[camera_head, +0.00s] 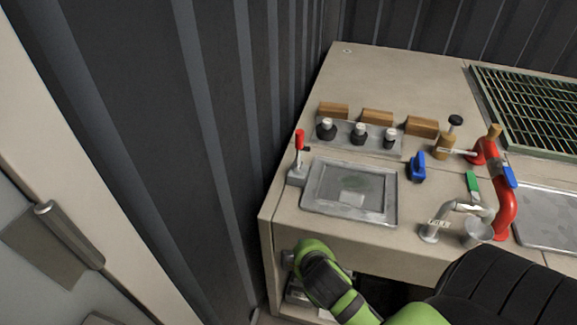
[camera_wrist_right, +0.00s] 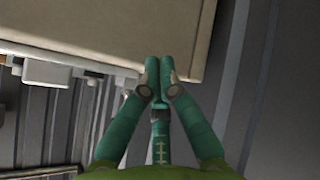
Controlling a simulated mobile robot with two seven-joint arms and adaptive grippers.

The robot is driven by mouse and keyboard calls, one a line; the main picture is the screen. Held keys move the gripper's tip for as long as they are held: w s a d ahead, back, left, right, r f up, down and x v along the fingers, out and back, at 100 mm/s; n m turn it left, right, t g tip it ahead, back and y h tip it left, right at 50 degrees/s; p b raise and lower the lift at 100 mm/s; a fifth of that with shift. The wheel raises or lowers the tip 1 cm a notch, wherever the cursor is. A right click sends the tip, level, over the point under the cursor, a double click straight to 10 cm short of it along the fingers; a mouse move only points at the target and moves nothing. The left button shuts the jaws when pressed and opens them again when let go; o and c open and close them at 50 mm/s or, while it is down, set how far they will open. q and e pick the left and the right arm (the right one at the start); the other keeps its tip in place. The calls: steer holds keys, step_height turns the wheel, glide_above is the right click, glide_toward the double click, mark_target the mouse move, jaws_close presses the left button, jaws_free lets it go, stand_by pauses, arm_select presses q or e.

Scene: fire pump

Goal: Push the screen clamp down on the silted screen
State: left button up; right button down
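In the head view, the silted screen (camera_head: 350,190) is a grey rectangular framed panel with a lighter patch, lying near the bench's front left corner. A clamp with an upright red handle (camera_head: 299,140) and a grey base stands beside its left edge; I take it for the screen clamp. A blue lever-like part (camera_head: 417,168) stands right of the screen. My right gripper (camera_wrist_right: 160,68) shows in the right wrist view with fingertips together and nothing visible between them, by a tan panel edge. No gripper shows in the head view, and my left gripper is not seen.
My green and black arm covers part of the bench (camera_head: 385,252) front. Behind the screen are several black knobs (camera_head: 358,133) and wooden blocks (camera_head: 377,117). A red pipe (camera_head: 505,195), a metal spout (camera_head: 432,232) and a grating (camera_head: 530,105) stand right. A corrugated wall (camera_head: 215,150) borders the left.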

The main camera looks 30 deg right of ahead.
steer(key=w+d+r+n+t+h, duration=0.2)
steer(key=w+r+n+t, duration=0.6)
steer(key=w+r, duration=0.4)
steer(key=shift+r+n, duration=0.7)
steer(key=shift+r, duration=0.05)
steer(key=shift+w+d, duration=0.1)
steer(key=p+x, duration=0.2)
steer(key=x, duration=0.8)
steer(key=s+d, duration=0.1)
steer(key=s+d+p, duration=0.1)
steer(key=d, duration=0.1)
steer(key=shift+s+r, duration=0.2)
steer(key=shift+s, duration=0.1)
